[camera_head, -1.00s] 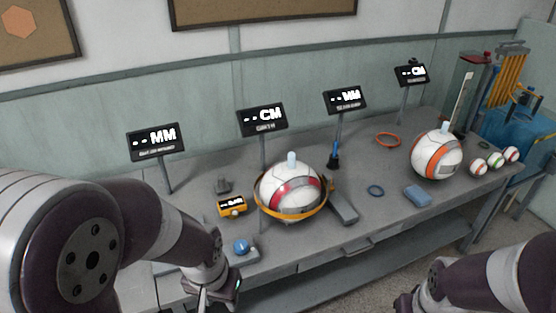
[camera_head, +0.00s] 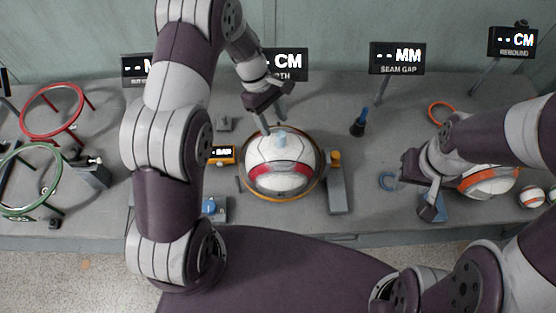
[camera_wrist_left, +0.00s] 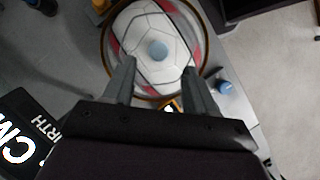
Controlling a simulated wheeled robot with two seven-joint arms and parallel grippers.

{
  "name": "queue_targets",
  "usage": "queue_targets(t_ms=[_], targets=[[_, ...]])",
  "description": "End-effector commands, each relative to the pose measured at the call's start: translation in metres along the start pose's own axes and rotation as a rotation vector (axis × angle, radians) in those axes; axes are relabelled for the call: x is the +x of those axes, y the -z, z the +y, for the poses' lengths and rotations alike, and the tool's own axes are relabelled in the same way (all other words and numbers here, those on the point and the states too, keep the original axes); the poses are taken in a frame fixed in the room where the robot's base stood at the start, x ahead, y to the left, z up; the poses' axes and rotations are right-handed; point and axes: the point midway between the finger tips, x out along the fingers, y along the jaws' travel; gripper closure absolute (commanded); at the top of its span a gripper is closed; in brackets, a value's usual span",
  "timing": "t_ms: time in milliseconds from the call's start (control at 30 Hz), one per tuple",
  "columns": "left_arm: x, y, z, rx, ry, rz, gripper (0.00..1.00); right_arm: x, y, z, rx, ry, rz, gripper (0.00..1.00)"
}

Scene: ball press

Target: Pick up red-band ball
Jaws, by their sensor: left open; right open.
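The red-band ball (camera_head: 283,166) is white with dark seams and a red band, with a pale blue plug on top. It sits in a round orange-rimmed holder on the bench. My left gripper (camera_head: 273,123) is open just above the ball's far side. In the left wrist view the ball (camera_wrist_left: 155,45) shows beyond the two spread fingers (camera_wrist_left: 157,85), its blue plug between and past their tips. Whether the fingers touch it I cannot tell. My right gripper (camera_head: 430,190) is open over the bench to the right, beside an orange-band ball (camera_head: 490,180) partly hidden by my right arm.
Red (camera_head: 54,111) and green (camera_head: 28,180) ring stands are at the left. A yellow gauge (camera_head: 221,155) and a grey block (camera_head: 336,190) flank the holder. Displays, including the seam gap one (camera_head: 397,57), line the back.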

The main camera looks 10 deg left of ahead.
Motion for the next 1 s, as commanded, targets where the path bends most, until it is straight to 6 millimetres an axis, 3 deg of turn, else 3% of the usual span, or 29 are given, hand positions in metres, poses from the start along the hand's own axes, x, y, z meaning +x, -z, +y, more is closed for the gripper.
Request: queue_targets(t_ms=[167, 300, 533, 700, 1000], targets=[[0.027, -0.008, -0.006, 0.000, 0.008, -0.003, 0.43, -0.024, 0.003, 0.000, 0.000, 0.000, 0.000, 0.57], [0.049, -0.005, -0.004, 0.001, 0.004, 0.000, 0.43, -0.025, 0.003, 0.000, 0.001, 0.000, -0.001, 0.57], [0.052, -0.004, -0.004, 0.002, 0.002, 0.001, 0.43, -0.024, 0.003, 0.000, 0.000, 0.000, -0.001, 0.57], [0.052, -0.004, -0.004, 0.002, 0.002, 0.001, 0.99, -0.024, 0.003, 0.000, 0.000, 0.000, -0.001, 0.57], [0.052, -0.004, -0.004, 0.002, 0.003, 0.000, 1.00, -0.024, 0.003, 0.000, 0.000, 0.000, -0.001, 0.57]])
